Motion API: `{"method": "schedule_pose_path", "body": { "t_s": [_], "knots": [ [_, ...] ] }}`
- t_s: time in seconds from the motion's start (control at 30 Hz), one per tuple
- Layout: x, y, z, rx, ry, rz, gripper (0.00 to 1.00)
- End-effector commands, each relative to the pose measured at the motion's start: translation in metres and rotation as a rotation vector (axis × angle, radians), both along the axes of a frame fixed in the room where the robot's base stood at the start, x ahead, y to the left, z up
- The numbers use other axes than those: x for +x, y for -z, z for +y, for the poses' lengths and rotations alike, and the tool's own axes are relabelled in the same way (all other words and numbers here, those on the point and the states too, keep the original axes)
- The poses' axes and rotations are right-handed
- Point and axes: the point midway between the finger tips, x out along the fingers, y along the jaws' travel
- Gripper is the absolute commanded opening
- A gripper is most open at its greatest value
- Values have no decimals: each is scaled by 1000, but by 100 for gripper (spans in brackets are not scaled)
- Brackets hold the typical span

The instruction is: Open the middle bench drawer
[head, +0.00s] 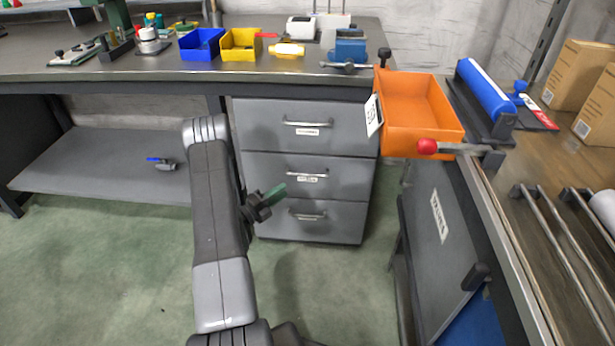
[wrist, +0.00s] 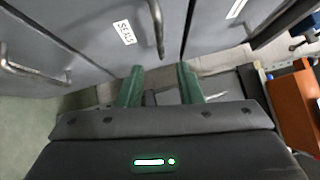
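The middle drawer (head: 270,178) is the second of three grey drawers under the bench and looks shut. Its bar handle (head: 307,174) has a white label beneath it. In the wrist view, the middle drawer's handle (wrist: 157,28) lies beside a "SEALS" label (wrist: 124,32), just beyond the gap between my fingers. My gripper (head: 277,192) is left of and slightly below the handle in the head view. In the wrist view its green fingers (wrist: 160,78) are apart with nothing between them. I cannot tell the exact distance to the handle.
The top drawer handle (head: 307,124) and bottom drawer handle (head: 307,216) are close by; the bottom handle (wrist: 30,65) also shows in the wrist view. An orange bin (head: 415,105) sits right, on the side bench. The green floor before the drawers is clear.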

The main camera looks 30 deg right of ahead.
Motion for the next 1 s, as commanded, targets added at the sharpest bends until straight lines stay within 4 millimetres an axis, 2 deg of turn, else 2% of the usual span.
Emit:
{"method": "schedule_pose_path", "body": {
  "t_s": [0.3, 0.5, 0.7, 1.0],
  "knots": [
    [14, -8, -67, 0, 6, -5, 33],
    [21, -13, -97, 0, 4, -4, 33],
    [24, -16, -110, 1, 3, -2, 33],
    [25, -16, -111, 1, 2, -2, 31]
  ]
}}
